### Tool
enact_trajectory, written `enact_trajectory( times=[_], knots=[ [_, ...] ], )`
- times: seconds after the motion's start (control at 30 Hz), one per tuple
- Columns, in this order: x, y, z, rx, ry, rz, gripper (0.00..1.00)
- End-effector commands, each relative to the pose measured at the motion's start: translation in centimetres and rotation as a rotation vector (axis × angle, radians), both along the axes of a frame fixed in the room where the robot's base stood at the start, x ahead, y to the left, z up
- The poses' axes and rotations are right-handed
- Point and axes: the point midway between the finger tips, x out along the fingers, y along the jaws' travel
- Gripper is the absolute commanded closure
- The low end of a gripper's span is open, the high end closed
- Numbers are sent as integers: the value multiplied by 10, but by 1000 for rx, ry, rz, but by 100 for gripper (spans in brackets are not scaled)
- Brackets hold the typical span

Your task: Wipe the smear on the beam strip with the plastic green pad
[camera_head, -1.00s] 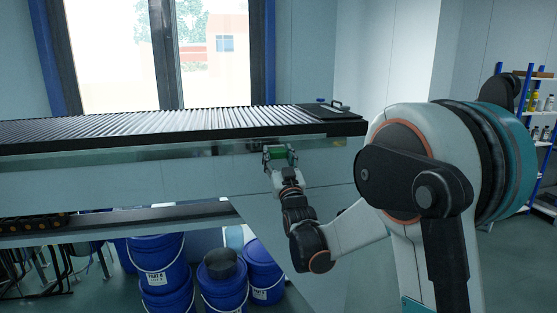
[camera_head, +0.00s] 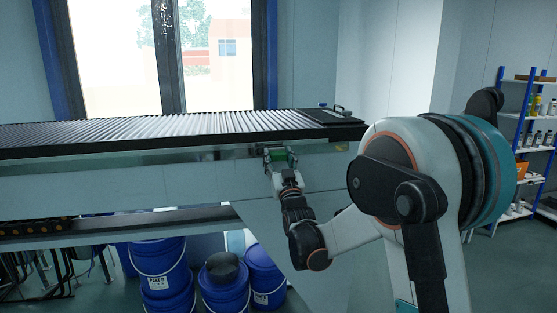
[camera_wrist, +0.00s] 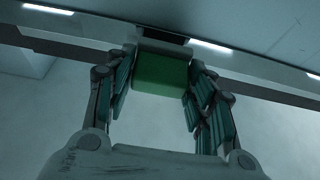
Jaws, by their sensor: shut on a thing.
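My gripper (camera_head: 279,160) is shut on the green pad (camera_head: 280,154), in front of the long beam below the slatted bed. In the wrist view the pad (camera_wrist: 160,74) sits between the two fingers, its far edge up against or very close to a dark part of the beam. Contact cannot be told for certain. The beam strip (camera_head: 130,157) runs as a narrow shiny band along the beam's upper face, and it crosses the wrist view diagonally (camera_wrist: 75,31). I cannot make out a smear clearly; the pad and gripper cover part of the strip.
The slatted bed (camera_head: 180,126) overhangs the strip with a dark edge. Blue buckets (camera_head: 157,264) stand under the beam, and cables hang at lower left. A shelf with bottles (camera_head: 530,145) stands at far right. Floor is open at right.

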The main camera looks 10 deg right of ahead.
Motion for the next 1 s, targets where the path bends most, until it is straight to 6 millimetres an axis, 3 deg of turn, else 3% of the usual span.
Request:
enact_trajectory(
  times=[1.0],
  knots=[
    [17, 0, 0, 0, 0, 0, 70]
  ],
)
